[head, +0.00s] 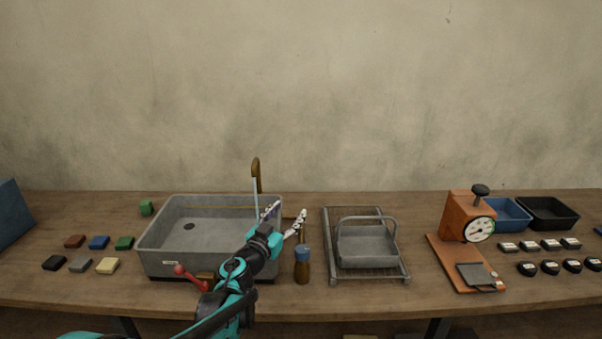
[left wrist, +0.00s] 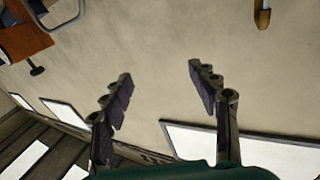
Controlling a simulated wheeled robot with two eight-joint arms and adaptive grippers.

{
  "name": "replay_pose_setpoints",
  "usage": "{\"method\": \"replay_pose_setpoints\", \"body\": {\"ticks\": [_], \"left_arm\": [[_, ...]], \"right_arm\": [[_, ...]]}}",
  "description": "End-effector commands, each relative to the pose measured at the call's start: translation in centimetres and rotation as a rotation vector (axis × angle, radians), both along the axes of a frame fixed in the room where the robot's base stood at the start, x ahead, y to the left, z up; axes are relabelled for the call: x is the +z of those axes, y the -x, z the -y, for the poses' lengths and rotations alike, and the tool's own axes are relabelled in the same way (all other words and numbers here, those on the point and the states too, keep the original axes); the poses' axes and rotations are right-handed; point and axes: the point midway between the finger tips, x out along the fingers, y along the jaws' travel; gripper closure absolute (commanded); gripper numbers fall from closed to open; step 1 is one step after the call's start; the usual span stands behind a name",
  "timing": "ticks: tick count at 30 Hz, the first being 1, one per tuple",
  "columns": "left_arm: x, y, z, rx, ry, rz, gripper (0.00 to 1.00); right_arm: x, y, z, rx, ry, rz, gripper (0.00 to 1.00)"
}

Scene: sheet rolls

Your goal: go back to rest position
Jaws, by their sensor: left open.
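My left gripper (head: 284,222) reaches in over the right part of the grey sink basin (head: 160,236), next to the running tap (head: 256,176). Its fingers are apart and nothing is between them. In the left wrist view the left gripper (left wrist: 158,95) also shows open and empty, with the wall behind it. My left arm hides part of the basin's front and right side. My right gripper is in neither view.
A bottle with a blue cap (head: 303,266) stands close right of my left arm. A red-knobbed lever (head: 190,278) is at the basin's front. A wire rack (head: 403,266) with a grey basket (head: 366,246) and an orange dial press (head: 462,226) stand further right. Coloured blocks (head: 98,242) lie left.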

Motion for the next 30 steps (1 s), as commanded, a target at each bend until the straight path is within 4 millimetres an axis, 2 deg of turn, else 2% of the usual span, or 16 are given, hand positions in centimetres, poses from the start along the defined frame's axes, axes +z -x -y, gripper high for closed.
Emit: {"method": "replay_pose_setpoints", "body": {"ticks": [1, 3, 6, 8, 10, 13, 17, 18, 21, 25, 27, 30], "left_arm": [[1.8, 1.1, -2.2, 0.076, 0.009, 0.007, 0.40], [3.7, 2.8, -5.7, 0.208, 0.016, -0.002, 0.40], [4.4, 6.2, -10.7, 0.383, 0.013, -0.066, 0.40], [3.9, 8.7, -13.3, 0.474, 0.002, -0.131, 0.40], [2.4, 12.1, -15.7, 0.557, -0.014, -0.229, 0.40], [-0.9, 17.6, -17.9, 0.630, -0.045, -0.402, 0.40], [-6.5, 25.5, -18.3, 0.631, -0.093, -0.651, 0.40], [-8.1, 27.7, -17.9, 0.611, -0.106, -0.721, 0.40], [-11.3, 32.4, -16.6, 0.544, -0.134, -0.862, 0.40], [-13.7, 36.1, -15.0, 0.463, -0.155, -0.967, 0.40], [-14.3, 37.1, -14.5, 0.438, -0.161, -0.993, 0.40], [-14.6, 37.6, -14.2, 0.424, -0.164, -1.007, 0.40]], "right_arm": [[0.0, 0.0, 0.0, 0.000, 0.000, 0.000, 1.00], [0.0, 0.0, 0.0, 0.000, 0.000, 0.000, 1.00], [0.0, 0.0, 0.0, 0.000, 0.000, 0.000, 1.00], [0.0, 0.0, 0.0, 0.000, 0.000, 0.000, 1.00], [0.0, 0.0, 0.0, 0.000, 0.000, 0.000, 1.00], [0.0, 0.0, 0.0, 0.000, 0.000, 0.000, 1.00], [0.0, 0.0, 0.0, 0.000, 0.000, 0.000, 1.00], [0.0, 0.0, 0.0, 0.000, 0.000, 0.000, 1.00], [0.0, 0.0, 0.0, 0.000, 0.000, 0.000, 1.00], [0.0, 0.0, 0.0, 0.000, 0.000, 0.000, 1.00], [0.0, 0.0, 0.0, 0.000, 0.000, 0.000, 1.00], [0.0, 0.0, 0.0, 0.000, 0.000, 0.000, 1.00]]}}
